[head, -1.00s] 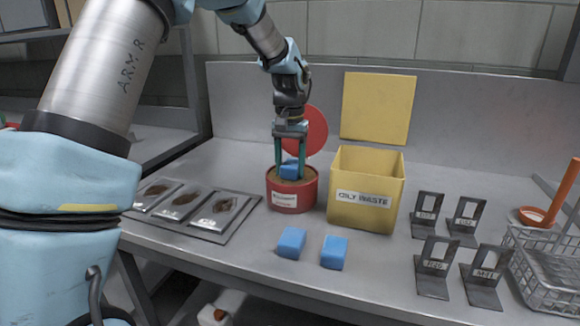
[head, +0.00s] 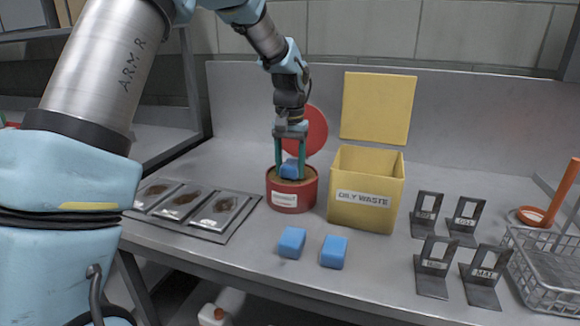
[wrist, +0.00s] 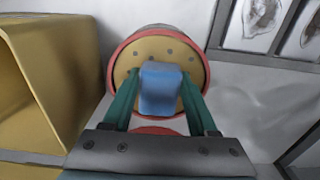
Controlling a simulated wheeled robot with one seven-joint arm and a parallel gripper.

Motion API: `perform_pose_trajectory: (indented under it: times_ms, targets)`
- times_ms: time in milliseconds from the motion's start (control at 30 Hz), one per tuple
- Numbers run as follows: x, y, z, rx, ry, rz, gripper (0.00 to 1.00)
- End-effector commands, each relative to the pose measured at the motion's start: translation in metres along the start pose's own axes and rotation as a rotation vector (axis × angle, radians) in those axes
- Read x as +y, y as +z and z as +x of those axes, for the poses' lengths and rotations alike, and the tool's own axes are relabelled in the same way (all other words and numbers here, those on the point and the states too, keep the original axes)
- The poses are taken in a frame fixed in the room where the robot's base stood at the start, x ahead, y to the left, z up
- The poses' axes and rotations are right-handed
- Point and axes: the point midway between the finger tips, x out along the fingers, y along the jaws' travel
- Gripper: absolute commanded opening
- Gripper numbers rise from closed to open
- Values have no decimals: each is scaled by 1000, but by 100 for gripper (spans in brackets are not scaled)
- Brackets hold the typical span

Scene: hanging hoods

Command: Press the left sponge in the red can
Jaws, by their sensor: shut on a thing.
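The red can (head: 290,198) stands on the bench with its round red lid raised behind it. My gripper (head: 292,172) points down into the can's open top, its green fingers shut on a blue sponge (head: 290,168). The held sponge also shows in the wrist view (wrist: 160,90), between the fingers and over the tan, dotted inner surface (wrist: 130,62) of the can. I cannot tell how firmly the sponge touches that surface. Two more blue sponges lie on the bench in front, one at left (head: 292,242) and one at right (head: 334,252).
The open yellow oily waste bin (head: 362,205) stands close to the can's right. A tray with stained plates (head: 185,205) lies at left. Several metal label stands (head: 436,268) and a wire basket (head: 548,270) are at right.

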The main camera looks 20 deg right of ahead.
Motion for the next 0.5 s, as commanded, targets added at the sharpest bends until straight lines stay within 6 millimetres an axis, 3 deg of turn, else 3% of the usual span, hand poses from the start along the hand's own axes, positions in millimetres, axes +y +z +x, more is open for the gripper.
perform_pose_trajectory:
  times_ms: [500]
  targets:
    - [0, 0, -38, -1, 0, 0, 14]
